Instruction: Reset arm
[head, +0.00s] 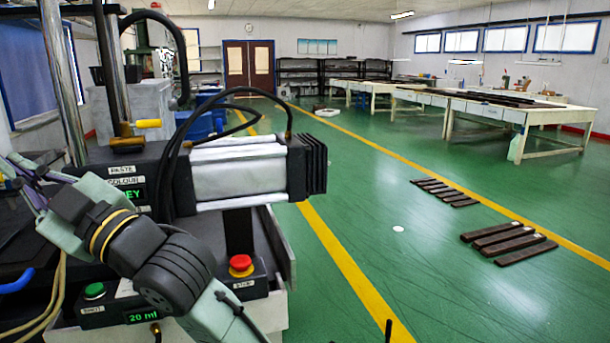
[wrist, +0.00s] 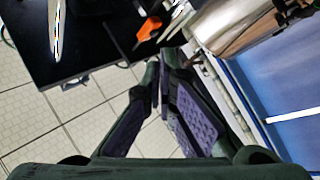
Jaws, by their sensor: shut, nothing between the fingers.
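My gripper (wrist: 162,62) is in the wrist view with its two dark green, purple-padded fingers drawn together at the tips and nothing between them. In the head view my arm reaches up and left across the front of the dispensing machine (head: 238,170), and part of the gripper shows at the left edge. The machine has a white cylinder, PASTE and COLOUR labels, a green start button (head: 95,291), a red stop button (head: 241,263) and a display (head: 142,316) reading 20 ml. My arm covers part of the colour display.
In the wrist view a black panel (wrist: 75,50), an orange part (wrist: 148,30) and a metal cylinder (wrist: 232,22) lie beyond the fingers. Dark bars (head: 508,241) lie on the green floor at right. Worktables (head: 495,110) stand farther back.

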